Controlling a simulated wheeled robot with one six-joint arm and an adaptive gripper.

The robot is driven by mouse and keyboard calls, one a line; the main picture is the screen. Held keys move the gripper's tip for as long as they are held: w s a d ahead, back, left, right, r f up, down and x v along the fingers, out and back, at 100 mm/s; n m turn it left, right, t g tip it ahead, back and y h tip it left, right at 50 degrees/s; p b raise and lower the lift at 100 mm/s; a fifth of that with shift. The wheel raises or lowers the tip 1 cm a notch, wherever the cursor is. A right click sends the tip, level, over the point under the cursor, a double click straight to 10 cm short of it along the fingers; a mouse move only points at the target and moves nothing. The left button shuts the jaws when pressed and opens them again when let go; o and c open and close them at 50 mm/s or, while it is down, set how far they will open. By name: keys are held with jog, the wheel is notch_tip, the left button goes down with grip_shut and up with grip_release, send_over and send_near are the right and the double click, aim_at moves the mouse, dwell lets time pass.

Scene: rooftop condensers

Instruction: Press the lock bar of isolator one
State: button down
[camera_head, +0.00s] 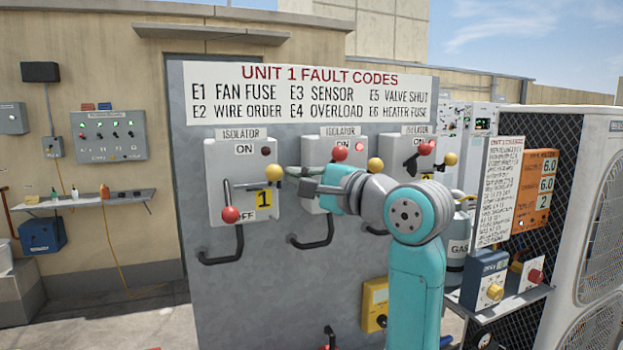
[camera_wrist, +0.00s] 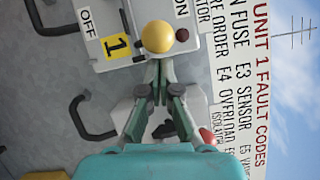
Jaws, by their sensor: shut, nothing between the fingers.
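Isolator one (camera_head: 243,160) is the leftmost grey box on the panel, with a yellow "1" label. Its red-balled lever (camera_head: 231,214) points down beside OFF. Its lock bar ends in a yellow ball (camera_head: 274,172) on the right side. The ball also shows in the wrist view (camera_wrist: 157,36), straight ahead of the fingers. My gripper (camera_head: 290,173) is shut and empty, its tips just right of the yellow ball. In the wrist view the fingertips (camera_wrist: 157,68) appear at the ball's near edge; I cannot tell whether they touch it.
A second isolator (camera_head: 322,150), partly behind my arm, has its red ball up and a lit red lamp. A third (camera_head: 410,150) stands further right. Black handles (camera_head: 220,255) stick out below the isolators. A gas bottle (camera_head: 456,245) and a shelf with a blue box (camera_head: 484,278) are at right.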

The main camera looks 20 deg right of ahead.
aim_at(275, 178)
jog(key=shift+a, duration=0.2)
jog(key=shift+a, duration=1.85)
